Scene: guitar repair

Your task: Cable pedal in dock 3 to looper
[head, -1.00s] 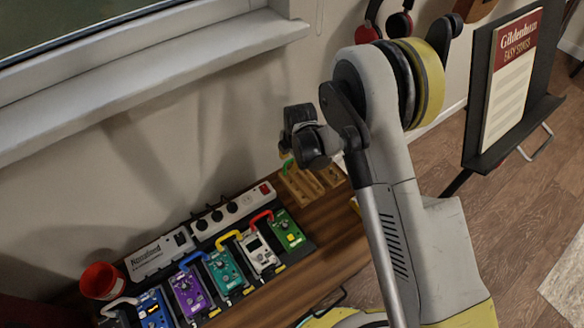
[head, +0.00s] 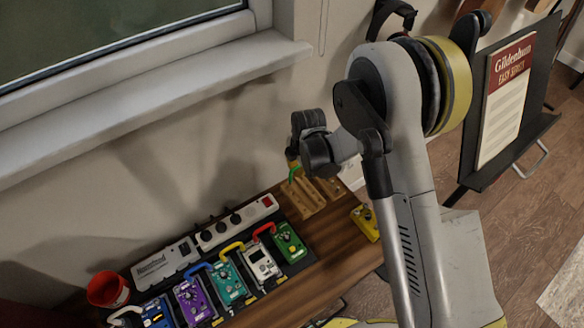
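A row of pedals sits on a dark board on the wooden bench: blue (head: 156,312), purple (head: 191,300), teal (head: 230,283), white (head: 262,264) and green (head: 289,242). White, blue, yellow (head: 232,247) and red (head: 265,229) patch cables arch between them along their back edges. I cannot read which is the looper or the dock numbers. A green cable (head: 294,172) shows at the back edge of a wooden tray (head: 308,200). My gripper (head: 291,157) is just above it, mostly hidden behind my wrist; I cannot tell whether it touches or holds the cable.
A yellow pedal (head: 366,222) lies apart at the bench's right. A white power strip (head: 235,222) and a white power supply box (head: 164,263) stand behind the row. A red cup (head: 108,290) is at left. A music stand (head: 506,105) stands right, beyond my arm.

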